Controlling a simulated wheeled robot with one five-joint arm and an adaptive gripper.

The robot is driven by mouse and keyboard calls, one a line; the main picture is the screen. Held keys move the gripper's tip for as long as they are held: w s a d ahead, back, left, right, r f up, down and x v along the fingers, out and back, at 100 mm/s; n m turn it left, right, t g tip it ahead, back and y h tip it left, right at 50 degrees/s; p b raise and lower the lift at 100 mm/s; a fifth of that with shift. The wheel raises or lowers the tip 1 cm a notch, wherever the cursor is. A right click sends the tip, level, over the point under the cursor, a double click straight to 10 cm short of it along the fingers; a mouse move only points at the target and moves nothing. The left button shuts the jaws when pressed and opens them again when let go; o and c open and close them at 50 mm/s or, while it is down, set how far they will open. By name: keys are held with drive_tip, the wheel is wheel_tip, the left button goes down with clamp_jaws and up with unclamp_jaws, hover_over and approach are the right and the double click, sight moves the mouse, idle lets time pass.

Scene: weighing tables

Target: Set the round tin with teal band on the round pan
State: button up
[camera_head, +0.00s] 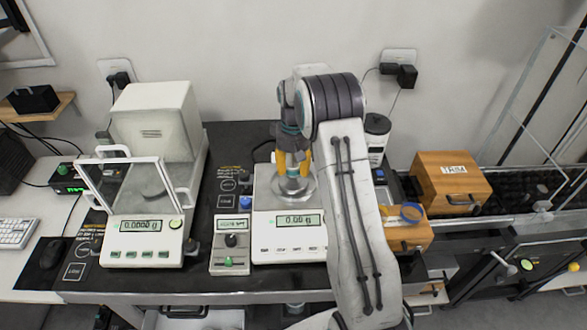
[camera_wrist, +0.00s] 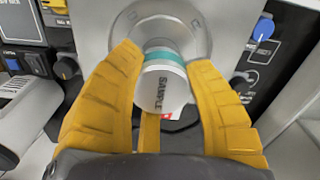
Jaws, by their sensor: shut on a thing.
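The round tin with teal band (camera_wrist: 163,86) is white with a SAMPLE label, and sits between the yellow fingers of my gripper (camera_wrist: 166,57) in the wrist view. My gripper is shut on it. In the head view my gripper (camera_head: 293,168) points down over the round pan (camera_head: 306,190) of the open balance (camera_head: 280,219), and the fingers mostly hide the tin. The pan is a grey metal disc; it also shows in the wrist view (camera_wrist: 198,22), beyond the tin. I cannot tell whether the tin touches the pan. The balance display reads 0.00 g.
A balance with a glass draft shield (camera_head: 152,110) stands to the left, reading 0.0000 g. A small control box (camera_head: 231,255) sits between the balances. A wooden TRIM box (camera_head: 452,180) and a wooden box with a blue tape ring (camera_head: 411,213) are to the right.

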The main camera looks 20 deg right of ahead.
sight(294, 174)
drive_tip(key=shift+f+p, duration=0.35)
drive_tip(key=shift+f, duration=1)
drive_tip(key=shift+f, duration=0.15)
drive_tip(key=o, duration=1.1)
drive_tip(key=shift+o, duration=0.2)
